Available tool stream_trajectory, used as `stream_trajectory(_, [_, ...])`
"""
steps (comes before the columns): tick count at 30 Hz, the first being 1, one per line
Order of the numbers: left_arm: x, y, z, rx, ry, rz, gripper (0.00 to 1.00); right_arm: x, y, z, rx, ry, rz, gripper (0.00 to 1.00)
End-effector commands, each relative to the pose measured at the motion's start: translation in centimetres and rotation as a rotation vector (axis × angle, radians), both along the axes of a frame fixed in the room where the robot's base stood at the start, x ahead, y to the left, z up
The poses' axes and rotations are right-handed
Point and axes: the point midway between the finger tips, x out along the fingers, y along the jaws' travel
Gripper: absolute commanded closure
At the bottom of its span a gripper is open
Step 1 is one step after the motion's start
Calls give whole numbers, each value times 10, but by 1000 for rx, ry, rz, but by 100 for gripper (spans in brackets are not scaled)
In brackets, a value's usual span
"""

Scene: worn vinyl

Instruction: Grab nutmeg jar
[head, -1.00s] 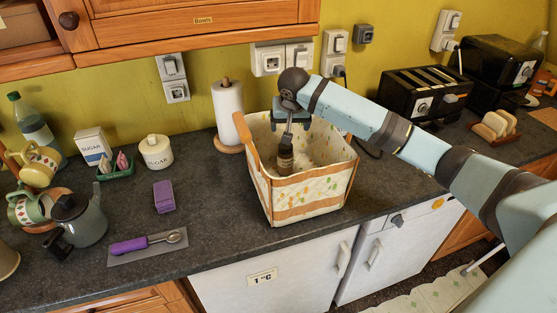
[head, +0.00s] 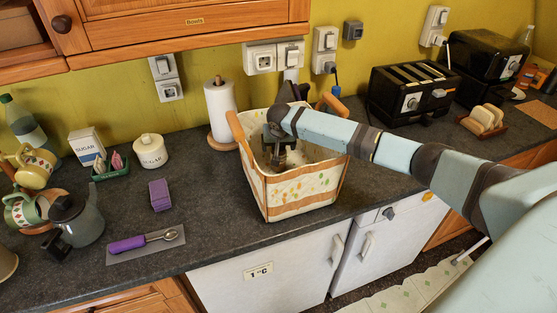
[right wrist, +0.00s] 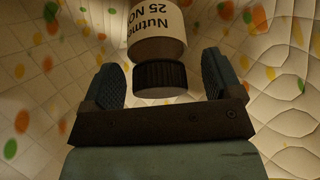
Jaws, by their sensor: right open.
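The nutmeg jar (right wrist: 157,35) shows in the right wrist view, with a white label reading "Nutmeg" upside down and a dark ribbed cap (right wrist: 160,77) toward me. My right gripper (right wrist: 161,62) is open, with one finger on each side of the jar's cap end and gaps on both sides. In the head view my right gripper (head: 278,152) reaches down into the fabric basket (head: 300,190), and the jar is mostly hidden there by the gripper. My left gripper is not in view.
The basket has a spotted quilted lining and wooden handles (head: 236,126). A paper towel roll (head: 221,108) stands behind its left side, and a black toaster (head: 412,92) stands to the right.

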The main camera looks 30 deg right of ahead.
Motion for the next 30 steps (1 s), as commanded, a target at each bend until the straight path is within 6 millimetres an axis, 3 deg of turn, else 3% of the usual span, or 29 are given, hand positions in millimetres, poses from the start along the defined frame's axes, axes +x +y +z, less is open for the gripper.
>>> stream_trajectory(8, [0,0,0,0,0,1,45,2,-1,-6,0,0,1,16])
stream_trajectory(18, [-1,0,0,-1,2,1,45,2,-1,-5,0,0,1,86])
stream_trajectory(30, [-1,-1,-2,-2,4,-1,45,2,-1,4,0,-1,0,86])
